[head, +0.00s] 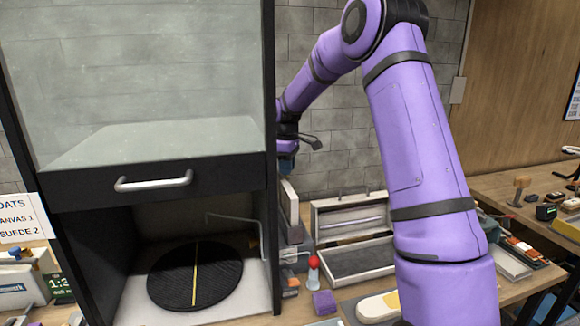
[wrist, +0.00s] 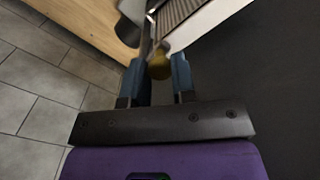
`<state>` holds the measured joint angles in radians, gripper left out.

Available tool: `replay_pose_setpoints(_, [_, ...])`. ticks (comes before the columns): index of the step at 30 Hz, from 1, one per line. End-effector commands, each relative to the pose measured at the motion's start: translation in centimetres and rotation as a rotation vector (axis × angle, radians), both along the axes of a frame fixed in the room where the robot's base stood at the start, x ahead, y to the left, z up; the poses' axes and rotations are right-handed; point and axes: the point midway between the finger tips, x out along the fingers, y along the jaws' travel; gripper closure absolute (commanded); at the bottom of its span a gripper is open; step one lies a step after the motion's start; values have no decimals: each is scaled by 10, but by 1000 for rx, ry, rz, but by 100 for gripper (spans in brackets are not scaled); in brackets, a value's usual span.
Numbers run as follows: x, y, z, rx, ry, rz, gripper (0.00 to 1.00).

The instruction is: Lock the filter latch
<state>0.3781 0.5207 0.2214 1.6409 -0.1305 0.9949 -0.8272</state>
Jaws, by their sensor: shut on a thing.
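My gripper (wrist: 158,70) shows in the wrist view with its two blue fingers on either side of a brass-yellow knob (wrist: 160,66), and it is shut on that knob. The knob looks like the handle of the filter latch; the rest of the latch is mostly hidden or blurred. Just beyond it lies a ribbed, pleated filter (wrist: 181,12) in a white frame. In the head view my gripper (head: 287,147) is beside the right outer wall of the black cabinet, partly hidden by its edge; the knob cannot be made out there.
The black cabinet (head: 160,180) has a glass front, a silver handle and a round black turntable (head: 215,283) inside. An open grey case (head: 350,262), a red-topped bottle (head: 314,270) and a purple block (head: 324,302) stand on the bench to its right, below my arm.

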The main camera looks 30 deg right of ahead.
Motion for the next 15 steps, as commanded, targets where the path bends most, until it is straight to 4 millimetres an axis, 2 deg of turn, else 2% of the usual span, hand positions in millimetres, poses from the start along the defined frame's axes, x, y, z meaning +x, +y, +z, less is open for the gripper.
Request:
replay_pose_setpoints(6, [2,7,1,0,-4,-126,99])
replay_pose_setpoints(15, [3,9,1,-1,-3,-211,99])
